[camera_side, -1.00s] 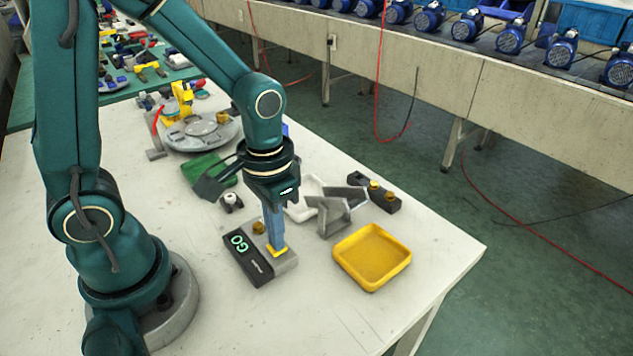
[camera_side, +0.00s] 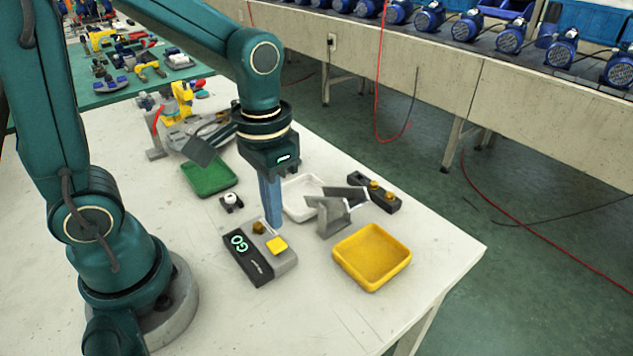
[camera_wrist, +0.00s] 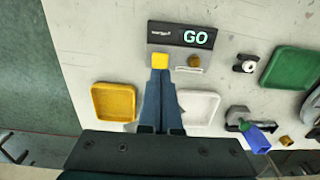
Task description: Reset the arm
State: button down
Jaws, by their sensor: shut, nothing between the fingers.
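My gripper (camera_side: 273,222) points down with its blue fingers shut and empty. In the side view it is just above and behind the station with a black display (camera_side: 247,257) that reads GO in green. A yellow square button (camera_side: 277,245) and a brass-coloured knob (camera_side: 259,227) sit on the grey part of that station. In the wrist view the fingertips (camera_wrist: 160,72) show close to the yellow button (camera_wrist: 160,61), and the display (camera_wrist: 181,35) shows beyond it. The fingers look apart from the button in the side view.
A yellow tray (camera_side: 372,257), a grey metal bracket (camera_side: 333,212) and a white tray (camera_side: 301,198) stand to the right. A green tray (camera_side: 209,177) and a small white-topped part (camera_side: 231,202) lie to the left. The table's front right is clear.

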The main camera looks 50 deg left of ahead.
jog(key=shift+r, duration=0.75)
jog(key=shift+r, duration=0.2)
jog(key=s+r+t, duration=0.4)
jog(key=r+t, duration=0.1)
jog(key=shift+s+a+t, duration=0.15)
jog(key=shift+a+t, duration=0.1)
jog(key=shift+t, duration=0.05)
